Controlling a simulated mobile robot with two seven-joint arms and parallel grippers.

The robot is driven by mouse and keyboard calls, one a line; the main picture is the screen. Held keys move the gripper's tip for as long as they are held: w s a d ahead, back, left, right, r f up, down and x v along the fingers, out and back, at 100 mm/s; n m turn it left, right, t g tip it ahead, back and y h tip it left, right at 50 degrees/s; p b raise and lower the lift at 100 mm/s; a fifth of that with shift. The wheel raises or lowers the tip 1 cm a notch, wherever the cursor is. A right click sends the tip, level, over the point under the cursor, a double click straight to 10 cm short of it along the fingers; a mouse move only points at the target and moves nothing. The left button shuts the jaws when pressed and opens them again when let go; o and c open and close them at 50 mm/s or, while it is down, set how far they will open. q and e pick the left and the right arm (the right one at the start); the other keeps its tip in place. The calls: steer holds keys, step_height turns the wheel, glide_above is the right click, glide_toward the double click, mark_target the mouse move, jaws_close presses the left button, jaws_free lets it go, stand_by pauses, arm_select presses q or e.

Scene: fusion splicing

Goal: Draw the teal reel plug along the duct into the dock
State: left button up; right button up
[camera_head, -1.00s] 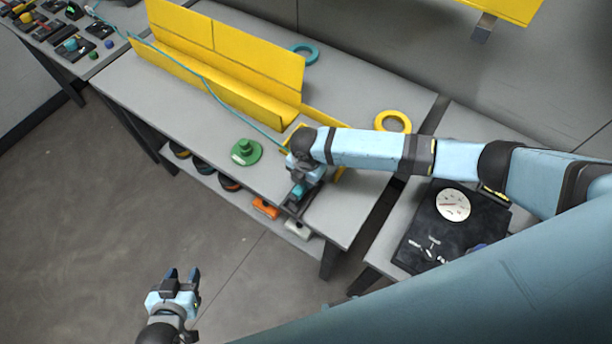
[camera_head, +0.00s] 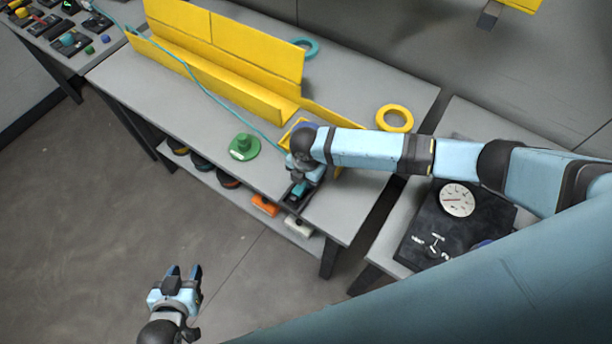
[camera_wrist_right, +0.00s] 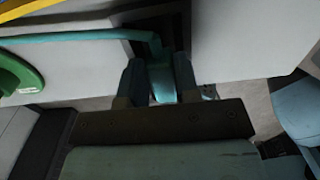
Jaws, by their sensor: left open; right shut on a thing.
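The teal plug (camera_wrist_right: 162,80) is between the fingers of my right gripper (camera_wrist_right: 158,78), which is shut on it. In the head view, my right gripper (camera_head: 299,188) is low over the table's front edge, at a dark dock-like fixture (camera_head: 291,201). Whether the plug is seated there cannot be told, as the gripper covers much of it. The teal line (camera_head: 222,102) runs from the far left along the yellow duct (camera_head: 215,75) to the gripper. My left gripper (camera_head: 183,272) is open and empty over the floor, away from the table.
A green round piece (camera_head: 240,149) stands left of my right gripper. A yellow ring (camera_head: 394,118) and a teal ring (camera_head: 305,46) lie behind. A black board with a white dial (camera_head: 457,200) is on the right table. Several items fill the lower shelf.

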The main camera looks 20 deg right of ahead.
steer(key=shift+f, duration=0.35)
steer(key=o, duration=0.9)
step_height(320, 180, up, 14)
steer(key=shift+f+b, duration=0.1)
steer(key=shift+b, duration=0.45)
